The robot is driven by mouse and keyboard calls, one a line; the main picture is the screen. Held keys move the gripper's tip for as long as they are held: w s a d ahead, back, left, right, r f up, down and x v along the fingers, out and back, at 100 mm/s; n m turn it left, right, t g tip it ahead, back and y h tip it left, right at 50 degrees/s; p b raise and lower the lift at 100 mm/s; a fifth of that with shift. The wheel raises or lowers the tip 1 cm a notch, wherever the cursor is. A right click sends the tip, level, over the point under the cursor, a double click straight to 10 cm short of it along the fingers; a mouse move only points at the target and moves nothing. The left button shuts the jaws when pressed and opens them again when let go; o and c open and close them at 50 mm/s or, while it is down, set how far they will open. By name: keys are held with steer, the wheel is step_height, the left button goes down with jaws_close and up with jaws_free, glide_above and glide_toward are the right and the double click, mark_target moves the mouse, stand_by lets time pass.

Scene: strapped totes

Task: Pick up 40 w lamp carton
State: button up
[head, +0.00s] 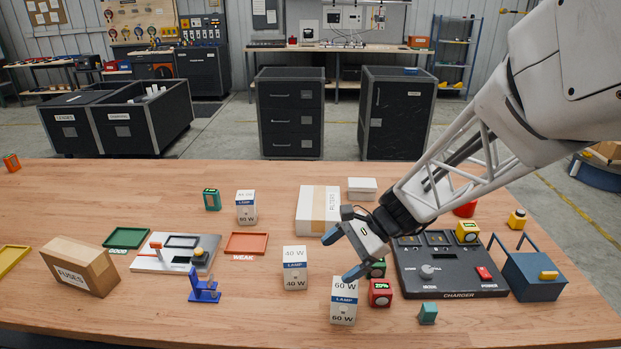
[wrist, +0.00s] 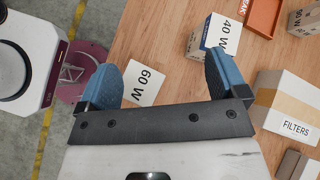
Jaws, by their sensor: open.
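The 40 W lamp carton (head: 295,268) is a white box with a blue LAMP band, standing upright in the middle of the table. My gripper (head: 342,256) is open and empty, above the table to its right, apart from it. A similar 60 W lamp carton (head: 343,300) stands nearer the front edge, to the right of the 40 W one. In the wrist view the 60 W carton (wrist: 148,83) shows between my fingers. The 40 W carton (wrist: 222,32) is at the right finger, which hides part of it.
Another lamp carton (head: 246,207) stands farther back. A FILTERS box (head: 312,211) lies behind the gripper. A red timer-like block (head: 380,293) and the charger (head: 450,271) are to the right. A blue stand (head: 203,290) is to the left, with bare table between it and the 40 W carton.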

mark_target(295, 257)
steer(key=w+a+f+m+t+y, duration=0.1)
steer(key=w+a+f+m+y, duration=0.2)
steer(key=w, duration=0.6)
step_height(295, 257, down, 3)
steer(key=m+y, duration=0.1)
steer(key=m, duration=0.1)
steer(key=shift+a+m, duration=0.25)
steer(key=shift+m, duration=0.05)
steer(key=shift+a, duration=0.1)
steer(key=shift+x, duration=1.25)
steer(key=shift+f, duration=0.15)
steer(key=shift+x, duration=2.55)
steer(key=c, duration=1)
